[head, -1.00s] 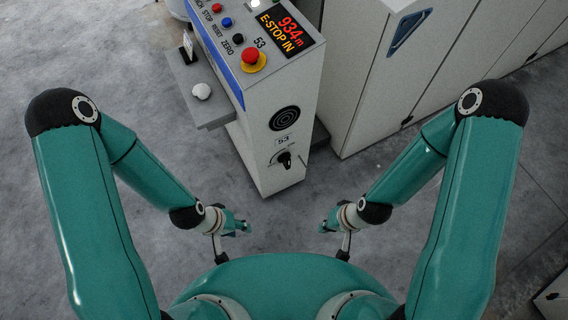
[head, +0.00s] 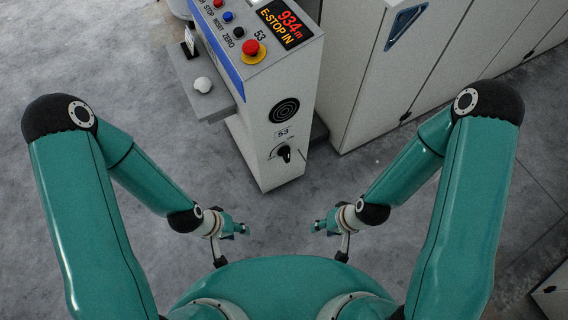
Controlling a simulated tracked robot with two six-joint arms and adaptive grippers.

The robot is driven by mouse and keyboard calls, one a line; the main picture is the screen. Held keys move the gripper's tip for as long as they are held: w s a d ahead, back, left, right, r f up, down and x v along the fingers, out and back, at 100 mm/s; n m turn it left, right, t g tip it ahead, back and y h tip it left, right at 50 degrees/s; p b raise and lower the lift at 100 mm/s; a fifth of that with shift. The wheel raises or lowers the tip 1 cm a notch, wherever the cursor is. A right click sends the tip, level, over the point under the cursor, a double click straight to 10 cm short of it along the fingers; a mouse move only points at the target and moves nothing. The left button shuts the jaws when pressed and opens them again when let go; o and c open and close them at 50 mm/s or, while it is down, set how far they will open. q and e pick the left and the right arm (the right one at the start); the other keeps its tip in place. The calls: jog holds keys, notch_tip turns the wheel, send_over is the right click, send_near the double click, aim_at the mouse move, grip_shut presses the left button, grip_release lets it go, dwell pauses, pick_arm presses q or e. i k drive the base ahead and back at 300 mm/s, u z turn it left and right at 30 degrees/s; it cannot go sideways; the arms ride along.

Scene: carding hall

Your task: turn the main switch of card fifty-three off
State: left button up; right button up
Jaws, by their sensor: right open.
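The main switch (head: 285,154) is a black rotary knob on the front face of card fifty-three's control cabinet (head: 262,115), below a plate marked 53 (head: 282,133). Its exact pointer position is too small to read. The display (head: 286,22) shows 934 m and E-STOP IN. My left gripper (head: 243,229) is in front of the cabinet, lower left of the switch and apart from it; its jaws are too small to judge. My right gripper (head: 318,227) is lower right of the switch, open and empty, touching nothing.
A red emergency stop button (head: 250,47) on a yellow base sits on the cabinet top beside small buttons. A side shelf (head: 207,104) with a white round object (head: 202,84) juts out left. Tall grey cabinets (head: 375,75) stand right. Floor between is clear.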

aim_at(284, 151)
jog(key=u, duration=0.1)
jog(key=k, duration=0.35)
jog(key=u, duration=0.5)
jog(key=i, duration=0.65)
jog(key=u, duration=0.15)
